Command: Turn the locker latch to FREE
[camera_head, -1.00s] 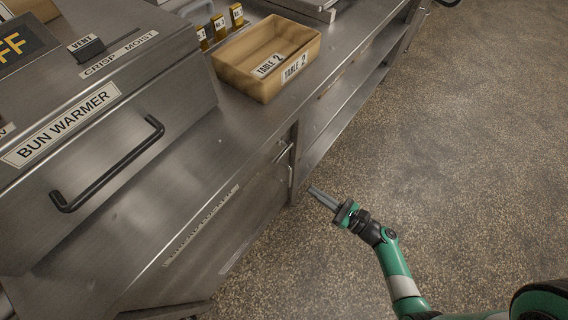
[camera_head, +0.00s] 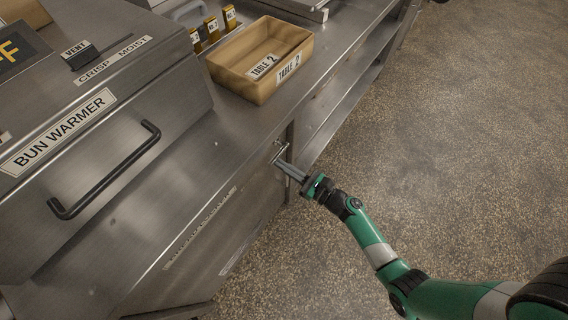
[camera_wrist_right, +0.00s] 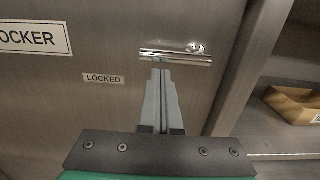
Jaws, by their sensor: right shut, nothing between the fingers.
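The locker latch (camera_wrist_right: 176,57) is a shiny metal bar. In the right wrist view it lies roughly level across the locker door (camera_wrist_right: 60,110), with a rounded knob near its right end. In the head view the latch (camera_head: 281,152) shows small at the door's upper right edge. A "LOCKED" label (camera_wrist_right: 104,79) is below and left of the bar. My right gripper (camera_head: 279,163) is shut and empty. In the right wrist view its fingertips (camera_wrist_right: 161,70) are at the bar's lower edge, left of its middle; I cannot tell whether they touch. My left gripper is not in view.
The bun warmer (camera_head: 110,140) with a black handle stands on the counter at left. A tan "TABLE 2" bin (camera_head: 240,88) sits on the counter above the locker. Open shelves (camera_head: 330,115) lie right of the locker. The floor (camera_head: 440,150) at right is clear.

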